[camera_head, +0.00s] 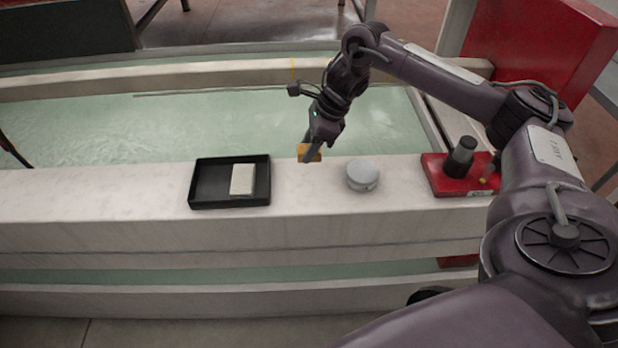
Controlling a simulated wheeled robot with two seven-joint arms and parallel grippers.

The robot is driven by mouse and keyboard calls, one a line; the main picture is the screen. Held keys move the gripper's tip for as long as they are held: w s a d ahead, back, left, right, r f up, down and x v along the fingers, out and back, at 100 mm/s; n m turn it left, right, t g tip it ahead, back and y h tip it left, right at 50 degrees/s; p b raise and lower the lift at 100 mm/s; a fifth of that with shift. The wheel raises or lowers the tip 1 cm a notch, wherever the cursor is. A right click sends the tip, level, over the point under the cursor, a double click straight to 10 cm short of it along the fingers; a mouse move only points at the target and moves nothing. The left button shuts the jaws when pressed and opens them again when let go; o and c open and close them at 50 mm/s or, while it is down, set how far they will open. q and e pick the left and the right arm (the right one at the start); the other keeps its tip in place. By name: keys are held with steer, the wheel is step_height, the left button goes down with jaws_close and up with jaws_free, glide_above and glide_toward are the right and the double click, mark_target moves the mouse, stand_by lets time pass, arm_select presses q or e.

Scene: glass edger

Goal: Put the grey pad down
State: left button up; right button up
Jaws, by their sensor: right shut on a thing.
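My right gripper (309,149) points down over the pale ledge and is shut on a small orange-tan block (303,151). The fingers hide part of the block, and I cannot tell whether it touches the ledge. No clearly grey pad shows in the fingers. A pale grey-white rectangular block (242,179) lies in the right part of a black tray (211,202), left of the gripper. A round grey lidded piece (363,174) stands on the ledge just right of the gripper. My left gripper does not show.
A red base with a dark knob (461,158) stands at the ledge's right end. The ledge left of the tray is bare. A thin dark piece (14,150) shows at the left edge.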

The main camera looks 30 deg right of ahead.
glide_above(303, 183)
steer(key=d, duration=0.1)
steer(key=f, duration=0.5)
steer(key=shift+s+d+f, duration=0.1)
steer(key=shift+s+d, duration=0.05)
steer(key=shift+s, duration=0.2)
step_height(303, 183, down, 4)
steer(key=shift+f, duration=0.2)
steer(key=o, duration=1)
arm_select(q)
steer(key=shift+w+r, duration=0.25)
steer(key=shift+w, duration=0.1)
arm_select(e)
steer(key=shift+r, duration=0.1)
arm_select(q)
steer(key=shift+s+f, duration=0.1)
arm_select(e)
steer(key=v, duration=1.2)
